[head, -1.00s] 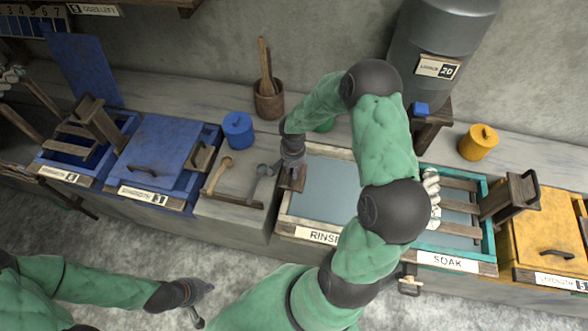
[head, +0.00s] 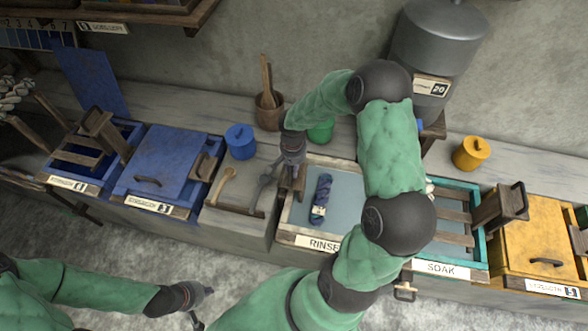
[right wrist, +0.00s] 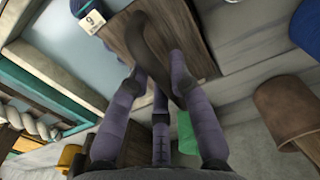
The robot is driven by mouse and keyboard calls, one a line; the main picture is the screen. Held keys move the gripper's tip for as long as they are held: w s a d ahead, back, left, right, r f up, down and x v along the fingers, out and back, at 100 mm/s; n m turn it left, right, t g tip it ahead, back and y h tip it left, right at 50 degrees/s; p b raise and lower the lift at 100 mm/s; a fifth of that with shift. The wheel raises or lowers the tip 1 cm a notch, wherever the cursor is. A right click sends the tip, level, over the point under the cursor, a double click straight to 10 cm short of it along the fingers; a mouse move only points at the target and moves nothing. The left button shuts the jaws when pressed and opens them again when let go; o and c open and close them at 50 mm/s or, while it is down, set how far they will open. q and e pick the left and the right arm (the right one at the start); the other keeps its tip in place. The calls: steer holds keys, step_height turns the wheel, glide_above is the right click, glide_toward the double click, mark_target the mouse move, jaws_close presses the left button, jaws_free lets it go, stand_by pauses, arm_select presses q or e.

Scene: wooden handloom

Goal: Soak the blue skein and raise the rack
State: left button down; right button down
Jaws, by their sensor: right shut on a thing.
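The blue skein (head: 321,199), with a pale tag, lies in the rinse basin (head: 298,240). It shows partly in the right wrist view (right wrist: 80,4), where its tag reads 9. My right gripper (head: 287,180) is at the basin's left edge, beside a brown wooden piece. In the right wrist view my right gripper (right wrist: 160,75) has its fingers shut on a dark handle (right wrist: 152,40) in front of a wooden board (right wrist: 185,35). My left gripper (head: 204,304) is open and empty, low in front of the counter. My right arm hides part of the rinse and soak basins.
The soak basin (head: 445,270) with a slatted rack stands right of the rinse basin. Beyond it is a yellow lidded vat (head: 545,238). Blue vats (head: 165,160) stand left. A blue jar (head: 240,142), a wooden pot (head: 268,112) and a green jar (head: 321,131) stand behind.

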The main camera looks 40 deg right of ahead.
steer(key=shift+w+r+p, duration=0.15)
steer(key=shift+r+p, duration=0.75)
steer(key=shift+r, duration=0.8)
steer(key=shift+w+r+p, duration=0.2)
steer(key=shift+r+p, duration=0.75)
steer(key=shift+r, duration=0.75)
steer(key=shift+w+r+p, duration=0.15)
steer(key=shift+r+p, duration=0.75)
steer(key=shift+r, duration=0.8)
steer(key=c, duration=0.7)
jaws_free()
steer(key=shift+w, duration=0.1)
steer(key=o, duration=0.7)
steer(key=shift+a+f, duration=0.1)
steer(key=shift+a, duration=0.05)
steer(key=shift+c, duration=0.2)
steer(key=shift+f, duration=0.1)
steer(key=shift+s, duration=0.25)
step_height(320, 180, up, 7)
steer(key=p, duration=0.4)
